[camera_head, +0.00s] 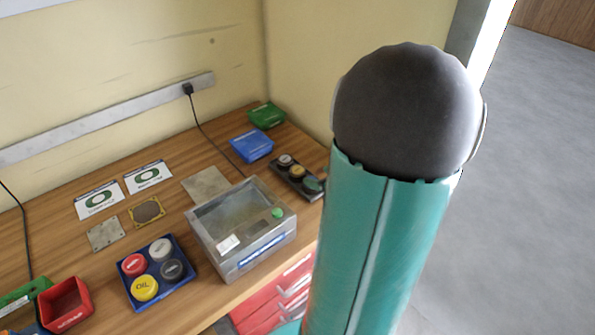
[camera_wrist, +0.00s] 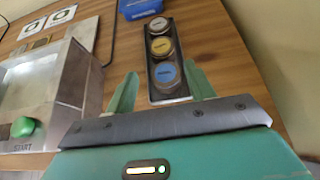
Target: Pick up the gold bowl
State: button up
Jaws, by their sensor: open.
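No plain bowl shape shows. A small round gold piece (camera_wrist: 162,47), which may be the gold bowl, sits in the middle of a narrow black tray (camera_wrist: 151,88) in the wrist view. A silver-rimmed round piece (camera_wrist: 158,25) is beyond it and one with a blue-grey face (camera_wrist: 166,73) is nearer. In the head view the gold piece (camera_head: 298,171) is between the other two. My gripper (camera_wrist: 161,70) is open and empty. Its teal fingers are spread on either side of the tray's near end.
A clear-lidded box (camera_head: 240,230) with a green button stands left of the tray. Blue (camera_head: 251,146) and green (camera_head: 267,115) boxes are behind. A blue tray of colored round caps (camera_head: 157,271) and a red bin (camera_head: 66,304) are at left. The wall is close on the right.

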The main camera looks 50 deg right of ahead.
aim_at(299, 171)
jog(key=x, duration=0.4)
jog(key=shift+w+f, duration=0.25)
jog(key=shift+w, duration=0.05)
jog(key=x, duration=0.5)
jog(key=shift+w+d, duration=0.1)
jog(key=shift+d, duration=0.15)
jog(key=c, duration=0.7)
jog(key=shift+c, duration=0.2)
